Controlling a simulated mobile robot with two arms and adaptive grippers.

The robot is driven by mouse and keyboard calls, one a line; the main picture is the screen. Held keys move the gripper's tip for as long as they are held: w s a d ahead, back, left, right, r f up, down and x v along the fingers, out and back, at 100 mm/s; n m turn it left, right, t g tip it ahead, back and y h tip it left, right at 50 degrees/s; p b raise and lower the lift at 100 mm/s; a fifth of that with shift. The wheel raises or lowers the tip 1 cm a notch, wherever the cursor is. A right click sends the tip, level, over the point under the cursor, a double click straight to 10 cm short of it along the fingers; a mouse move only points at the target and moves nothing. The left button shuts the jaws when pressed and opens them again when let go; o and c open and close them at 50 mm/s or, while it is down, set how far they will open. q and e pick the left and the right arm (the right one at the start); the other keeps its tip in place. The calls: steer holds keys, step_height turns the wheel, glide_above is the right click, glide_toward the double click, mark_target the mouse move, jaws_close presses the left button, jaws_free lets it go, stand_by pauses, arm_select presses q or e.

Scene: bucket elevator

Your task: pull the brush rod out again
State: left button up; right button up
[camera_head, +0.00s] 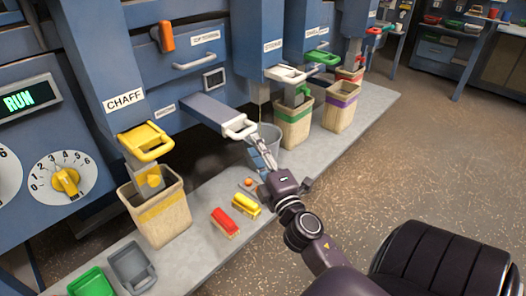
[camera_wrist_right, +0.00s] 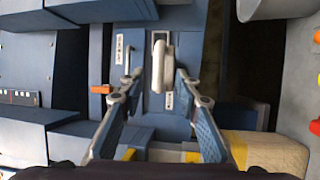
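A grey-blue bar with a white loop handle (camera_head: 240,127) sticks out of the blue machine front, beside a small label too blurred to read. I take this to be the brush rod. My right gripper (camera_head: 254,148) is just in front of and below this handle. In the right wrist view the white handle (camera_wrist_right: 160,66) lies ahead, between the lines of the two fingers. The fingers of the right gripper (camera_wrist_right: 158,85) are spread apart with nothing between their pads. I cannot tell whether they touch the handle. My left gripper is not in view.
A bin under the CHAFF chute (camera_head: 160,208) stands to the left, other bins (camera_head: 293,124) to the right. A red brush-like block (camera_head: 225,222) and a yellow one (camera_head: 246,205) lie on the ledge. The right floor is open.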

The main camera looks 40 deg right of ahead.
steer(key=v, duration=0.5)
steer(key=shift+s+a, duration=0.1)
steer(key=shift+s, duration=0.15)
stand_by(0.3)
